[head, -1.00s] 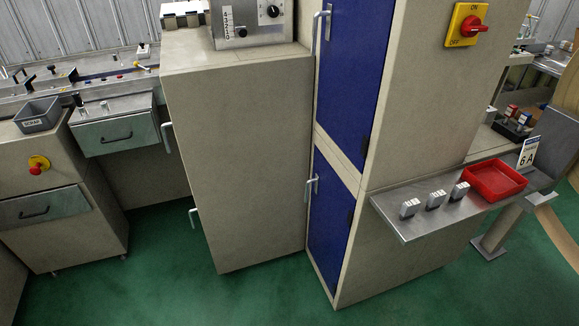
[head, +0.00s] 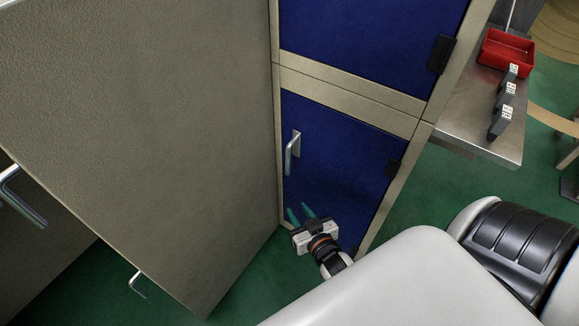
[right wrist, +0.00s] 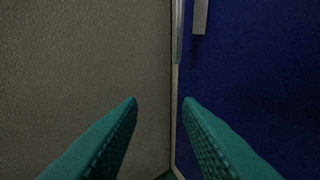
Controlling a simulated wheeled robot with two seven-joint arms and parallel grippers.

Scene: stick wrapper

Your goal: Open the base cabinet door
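The lower blue door (head: 335,150) of the cabinet is shut in its beige frame, with dark hinges on its right edge. Its upright metal bar handle (head: 292,152) is near the door's left edge. My right gripper (head: 301,211) has teal fingers spread apart and empty, in front of the door's lower part and below the handle. In the right wrist view, the open fingers (right wrist: 160,101) point at the corner between the beige side panel and the blue door (right wrist: 255,70). The handle (right wrist: 199,15) shows at the top, above the fingertips. My left gripper is not in view.
A large beige cabinet (head: 150,120) stands close to the door's left side, with bar handles on its far-left face. A steel shelf (head: 470,110) with a red tray (head: 507,52) and small blocks juts out at the right. Green floor (head: 425,185) is open below the shelf.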

